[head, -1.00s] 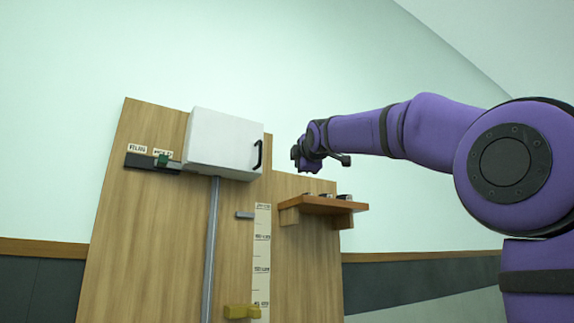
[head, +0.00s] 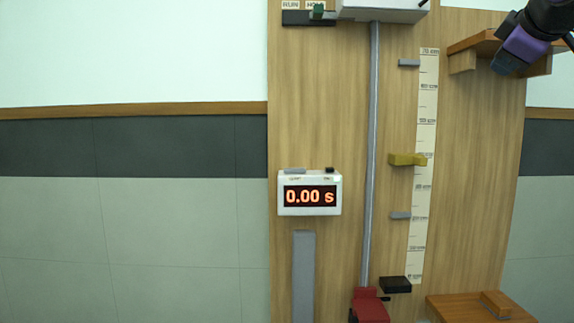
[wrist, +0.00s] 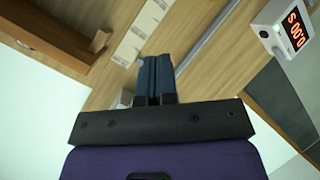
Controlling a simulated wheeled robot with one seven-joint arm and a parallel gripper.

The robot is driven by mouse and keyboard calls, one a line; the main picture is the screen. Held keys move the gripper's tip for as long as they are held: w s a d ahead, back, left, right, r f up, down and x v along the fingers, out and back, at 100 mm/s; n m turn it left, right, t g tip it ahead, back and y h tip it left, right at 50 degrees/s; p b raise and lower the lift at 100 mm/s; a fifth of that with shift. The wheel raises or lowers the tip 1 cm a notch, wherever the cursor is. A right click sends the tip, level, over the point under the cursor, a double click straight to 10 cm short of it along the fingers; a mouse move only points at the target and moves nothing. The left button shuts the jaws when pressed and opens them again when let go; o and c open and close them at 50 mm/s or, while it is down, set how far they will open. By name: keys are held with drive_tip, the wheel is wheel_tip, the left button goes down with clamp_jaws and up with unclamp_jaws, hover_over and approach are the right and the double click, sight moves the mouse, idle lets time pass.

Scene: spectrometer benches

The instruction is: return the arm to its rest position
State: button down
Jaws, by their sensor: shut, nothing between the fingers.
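My gripper (wrist: 154,80) is at the centre of the wrist view, its two dark blue fingers pressed together with nothing between them. In the head view my gripper (head: 505,62) shows at the top right, in front of the wooden shelf (head: 474,45), pointing down and to the left. Most of my arm is outside the head view. I cannot tell how far the fingers are from the shelf.
A wooden board carries a metal rod (head: 371,150), a scale strip (head: 424,130), a yellow pointer (head: 407,160) and a white box (head: 384,10). A timer (head: 309,193) reads 0.00 s. A red block (head: 370,306) and a lower wooden shelf (head: 470,306) are at the bottom. The left wall is clear.

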drive_tip(key=s+a+f+m+g, duration=0.2)
drive_tip(key=s+a+f+m, duration=0.1)
drive_tip(key=s+f, duration=0.4)
drive_tip(key=s+a+f+m+g+y, duration=0.1)
drive_tip(key=s+f, duration=0.6)
drive_tip(key=f, duration=0.7)
drive_tip(key=s+a+f+m+g+y, duration=0.1)
drive_tip(key=s+a+f+m+g, duration=0.3)
drive_tip(key=s+f, duration=0.4)
wheel_tip(320, 180, down, 2)
drive_tip(key=shift+a+f+m, duration=0.15)
drive_tip(key=shift+a+m, duration=0.25)
drive_tip(key=shift+a, duration=0.5)
